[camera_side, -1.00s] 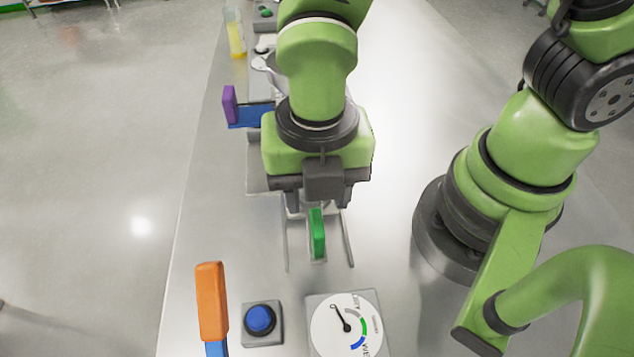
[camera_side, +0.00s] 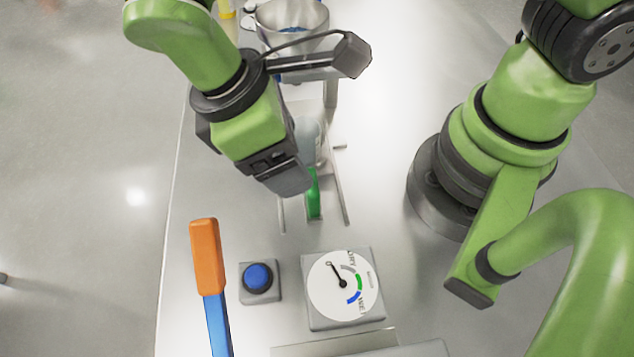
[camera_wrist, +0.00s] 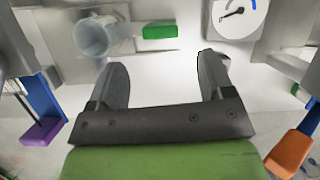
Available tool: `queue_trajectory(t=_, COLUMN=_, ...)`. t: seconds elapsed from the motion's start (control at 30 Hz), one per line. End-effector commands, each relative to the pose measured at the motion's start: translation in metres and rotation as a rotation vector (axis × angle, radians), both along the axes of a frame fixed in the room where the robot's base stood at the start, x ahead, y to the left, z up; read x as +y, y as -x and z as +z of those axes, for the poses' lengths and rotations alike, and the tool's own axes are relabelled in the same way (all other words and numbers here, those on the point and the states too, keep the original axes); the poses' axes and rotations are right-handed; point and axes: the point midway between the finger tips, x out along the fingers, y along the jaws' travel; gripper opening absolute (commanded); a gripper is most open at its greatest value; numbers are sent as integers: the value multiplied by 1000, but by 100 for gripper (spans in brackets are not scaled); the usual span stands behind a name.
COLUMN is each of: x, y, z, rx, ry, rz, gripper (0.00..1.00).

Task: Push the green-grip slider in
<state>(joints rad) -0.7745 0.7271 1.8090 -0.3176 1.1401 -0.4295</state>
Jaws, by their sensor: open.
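The green grip (camera_side: 313,195) of the slider stands upright between two thin rails in the side view, in front of a translucent cup (camera_side: 312,140). It also shows in the wrist view (camera_wrist: 160,31), near the top and beyond my fingertips. My gripper (camera_wrist: 163,72) is open and empty, its two dark fingers pointing toward the grip without enclosing it. In the side view my gripper (camera_side: 285,182) is tilted, just left of the grip, and partly covers the area behind it. I cannot tell the exact gap, or whether they touch.
A dial gauge (camera_side: 342,287) and a blue button (camera_side: 258,278) sit in front of the slider. An orange-gripped lever (camera_side: 206,255) stands at left front. A metal bowl (camera_side: 292,22) is at the back. A purple-gripped lever (camera_wrist: 42,131) shows in the wrist view.

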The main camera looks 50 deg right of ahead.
Motion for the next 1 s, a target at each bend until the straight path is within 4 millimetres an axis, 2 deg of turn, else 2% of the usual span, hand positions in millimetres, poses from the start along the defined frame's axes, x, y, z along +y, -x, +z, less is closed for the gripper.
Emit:
queue_trajectory(t=0.1, x=1, y=0, z=-1, rx=-8, ry=42, rz=-93, gripper=74)
queue_trajectory(t=0.23, x=-3, y=3, z=-11, rx=-8, ry=53, rz=-110, gripper=74)
queue_trajectory(t=0.5, x=-16, y=17, z=-57, rx=-6, ry=52, rz=-107, gripper=74)
queue_trajectory(t=0.7, x=-23, y=24, z=-83, rx=-8, ry=49, rz=-106, gripper=74)
queue_trajectory(t=1.0, x=-26, y=26, z=-91, rx=-11, ry=45, rz=-107, gripper=74)
